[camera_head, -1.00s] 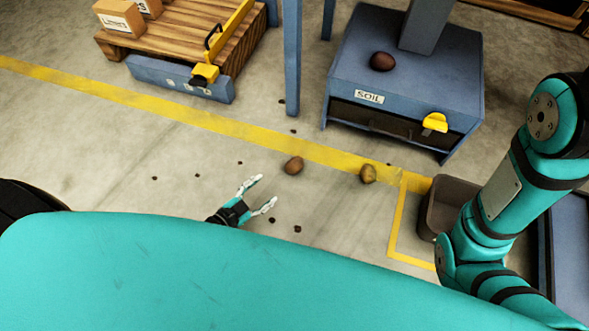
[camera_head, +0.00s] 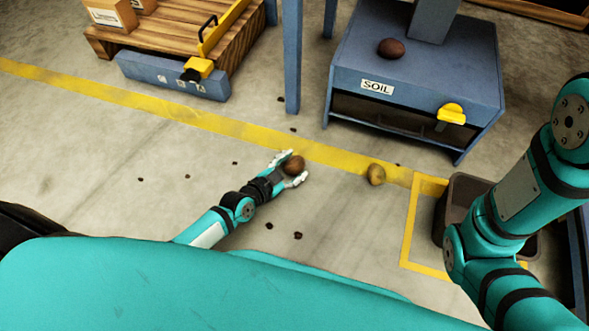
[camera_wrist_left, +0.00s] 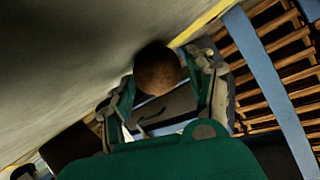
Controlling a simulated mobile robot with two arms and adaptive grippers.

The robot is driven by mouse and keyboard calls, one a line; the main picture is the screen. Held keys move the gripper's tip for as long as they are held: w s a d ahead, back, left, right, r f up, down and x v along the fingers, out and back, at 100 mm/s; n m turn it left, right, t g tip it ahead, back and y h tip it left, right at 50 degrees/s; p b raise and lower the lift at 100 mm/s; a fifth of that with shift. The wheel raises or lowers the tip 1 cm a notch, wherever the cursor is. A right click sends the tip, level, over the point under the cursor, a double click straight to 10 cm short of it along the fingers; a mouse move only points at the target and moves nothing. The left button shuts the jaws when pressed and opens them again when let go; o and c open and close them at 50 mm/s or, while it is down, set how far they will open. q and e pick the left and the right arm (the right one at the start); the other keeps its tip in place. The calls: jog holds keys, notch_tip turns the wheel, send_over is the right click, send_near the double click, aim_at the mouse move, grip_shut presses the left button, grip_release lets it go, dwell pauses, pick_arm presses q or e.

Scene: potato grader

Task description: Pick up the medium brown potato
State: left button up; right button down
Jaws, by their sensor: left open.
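The medium brown potato (camera_head: 294,166) lies on the concrete floor just short of the yellow line. My left gripper (camera_head: 291,169) is open, with one finger on each side of this potato. In the left wrist view the potato (camera_wrist_left: 157,69) sits between the two open fingers (camera_wrist_left: 165,85); I cannot tell whether they touch it. A yellowish potato (camera_head: 376,174) lies on the line to the right. A dark reddish potato (camera_head: 391,48) rests on top of the blue SOIL cabinet. My right gripper is out of view.
The blue SOIL cabinet (camera_head: 420,85) stands beyond the line. A dark bin (camera_head: 462,200) stands at right, beside my right arm. A wooden pallet (camera_head: 170,40) with boxes is at back left. Small dark clods (camera_head: 298,236) dot the otherwise clear floor.

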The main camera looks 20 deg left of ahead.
pick_arm(q)
jog(key=shift+w, duration=0.25)
jog(key=c, duration=1)
